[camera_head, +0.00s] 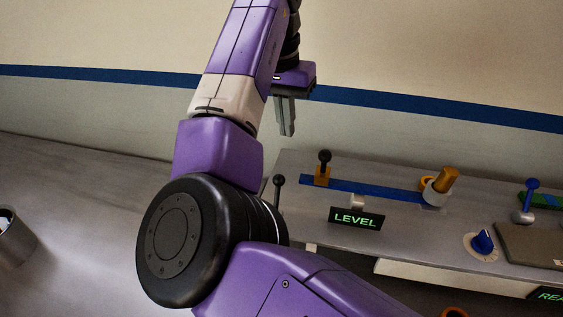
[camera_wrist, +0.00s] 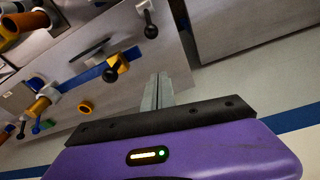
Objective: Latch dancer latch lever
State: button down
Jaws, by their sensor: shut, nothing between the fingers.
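No label in view names the dancer latch lever, so I cannot tell which lever it is. A black-knobbed lever on an orange block (camera_head: 322,175) stands at the left end of a blue strip on the bench; the orange block also shows in the wrist view (camera_wrist: 122,63). Another black-knobbed lever (camera_head: 278,183) stands at the bench's left edge, partly behind my arm. In the wrist view a black-knobbed lever (camera_wrist: 150,29) hangs near the panel edge. My gripper (camera_head: 288,132) is shut and empty, above and apart from the bench; its fingers show in the wrist view (camera_wrist: 158,78).
A "LEVEL" display (camera_head: 356,218) stands at the bench front. To the right are an orange cylinder in a pale holder (camera_head: 442,184), a blue-knobbed lever (camera_head: 531,190) and a blue dial (camera_head: 483,242). A metal container (camera_head: 14,240) is at far left. Air around my gripper is clear.

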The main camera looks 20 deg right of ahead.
aim_at(277, 195)
jog(key=f, duration=0.3)
jog(key=d+f, duration=0.1)
jog(key=f, duration=0.2)
jog(key=f+p, duration=0.1)
jog(key=f, duration=0.2)
jog(key=shift+w+d+f, duration=0.15)
jog(key=shift+w+f, duration=0.15)
jog(key=shift+f, duration=0.05)
jog(key=s+a, duration=0.1)
jog(key=a+p, duration=0.1)
jog(key=s, duration=0.1)
jog(key=shift+s+a+r, duration=0.25)
jog(key=shift+s+a, duration=0.05)
jog(key=shift+a, duration=0.1)
jog(key=shift+a, duration=0.1)
